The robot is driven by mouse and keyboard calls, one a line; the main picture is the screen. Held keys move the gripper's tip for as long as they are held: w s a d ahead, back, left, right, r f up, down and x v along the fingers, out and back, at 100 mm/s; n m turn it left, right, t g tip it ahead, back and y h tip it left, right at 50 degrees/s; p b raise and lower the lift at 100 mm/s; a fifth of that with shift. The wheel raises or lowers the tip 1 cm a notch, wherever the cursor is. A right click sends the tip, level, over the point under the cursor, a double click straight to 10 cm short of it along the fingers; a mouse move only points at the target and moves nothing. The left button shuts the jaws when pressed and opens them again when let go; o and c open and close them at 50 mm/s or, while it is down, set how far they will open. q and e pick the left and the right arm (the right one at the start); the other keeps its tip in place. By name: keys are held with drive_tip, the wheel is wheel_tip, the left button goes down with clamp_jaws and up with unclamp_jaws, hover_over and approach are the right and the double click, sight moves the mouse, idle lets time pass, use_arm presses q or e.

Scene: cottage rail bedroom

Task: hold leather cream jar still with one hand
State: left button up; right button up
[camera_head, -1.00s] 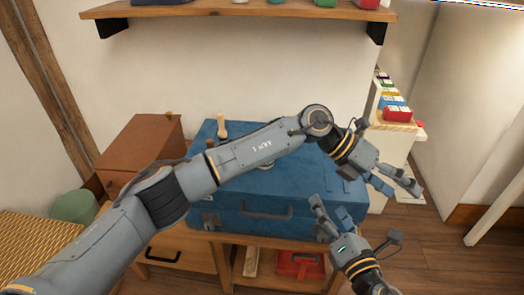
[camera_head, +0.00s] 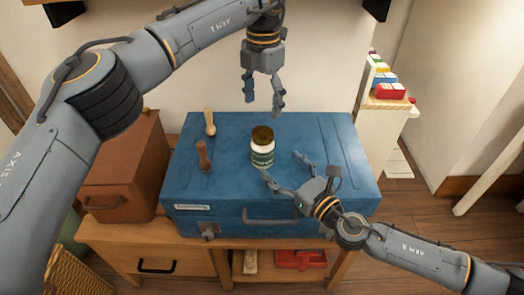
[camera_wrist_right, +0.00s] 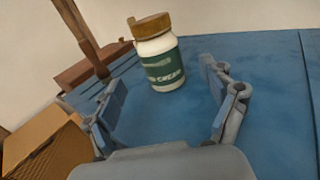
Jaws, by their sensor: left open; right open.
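The leather cream jar (camera_head: 262,150) stands upright on the blue trunk (camera_head: 342,205). It has a brown lid and a green label, and it also shows in the right wrist view (camera_wrist_right: 159,60). My right gripper (camera_head: 284,168) is open just in front of the jar, its fingers pointing at it. In the right wrist view the open fingers (camera_wrist_right: 168,105) are spread to both sides, with the jar beyond them. My left gripper (camera_head: 264,100) is open and empty, pointing down above the jar, apart from it.
Two small wooden-handled tools, one light (camera_head: 209,122) and one dark (camera_head: 203,156), stand on the trunk left of the jar. A brown box (camera_head: 130,170) stands further left. A white shelf (camera_head: 378,135) with coloured items is at right.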

sight(262, 147)
drive_tip(key=x, duration=0.8)
drive_tip(key=shift+w+a, duration=0.15)
